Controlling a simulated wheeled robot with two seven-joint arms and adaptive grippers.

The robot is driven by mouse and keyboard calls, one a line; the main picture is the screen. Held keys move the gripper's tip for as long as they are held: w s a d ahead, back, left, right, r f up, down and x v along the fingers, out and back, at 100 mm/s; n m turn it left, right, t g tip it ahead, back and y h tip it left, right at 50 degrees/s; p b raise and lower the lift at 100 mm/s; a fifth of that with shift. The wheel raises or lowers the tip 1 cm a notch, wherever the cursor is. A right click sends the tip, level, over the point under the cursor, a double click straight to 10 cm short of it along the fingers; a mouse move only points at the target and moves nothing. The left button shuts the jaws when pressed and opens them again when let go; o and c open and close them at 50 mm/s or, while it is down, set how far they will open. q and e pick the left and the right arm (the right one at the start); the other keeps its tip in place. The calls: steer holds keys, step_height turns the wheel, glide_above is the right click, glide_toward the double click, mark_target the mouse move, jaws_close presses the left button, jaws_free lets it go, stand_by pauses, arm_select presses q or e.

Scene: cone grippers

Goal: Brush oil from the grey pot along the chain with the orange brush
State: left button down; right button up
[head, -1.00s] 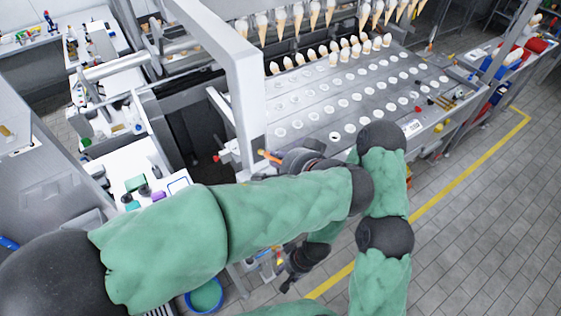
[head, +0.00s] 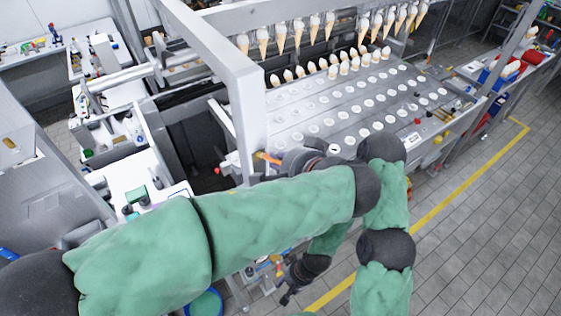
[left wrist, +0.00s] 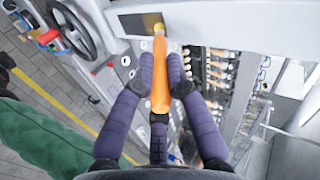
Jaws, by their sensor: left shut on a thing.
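The orange brush (head: 267,158) is held in my left gripper (head: 281,160) beside the white upright of the machine. In the left wrist view the purple fingers are closed around its orange handle (left wrist: 160,82). Its yellowish tip points at a dark rectangular opening (left wrist: 138,22) in a pale panel; I cannot tell whether it touches. My right gripper (head: 288,290) hangs low over the floor, away from the brush, and its jaws are too small to read. I cannot make out the grey pot or the chain with certainty.
The machine's perforated metal deck (head: 350,105) carries rows of cones, with more cones hanging above. A white post (head: 248,110) stands close to my left gripper. A black handwheel (left wrist: 75,28) is at the left in the wrist view. The tiled floor (head: 480,220) at right is clear.

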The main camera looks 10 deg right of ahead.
arm_select(q)
steer(key=shift+f+b, duration=4.45)
steer(key=shift+b, duration=0.15)
steer(key=shift+r+p, duration=2.25)
steer(key=shift+r, duration=2.35)
step_height(320, 180, down, 9)
steer(key=b, duration=0.8)
steer(key=s+d+b, duration=0.1)
steer(key=s+d, duration=0.1)
steer(key=s, duration=0.3)
steer(key=shift+s, duration=0.35)
steer(key=shift+s+d, duration=0.3)
steer(key=shift+s, duration=0.4)
steer(key=shift+s+d, duration=0.25)
steer(key=shift+s, duration=0.45)
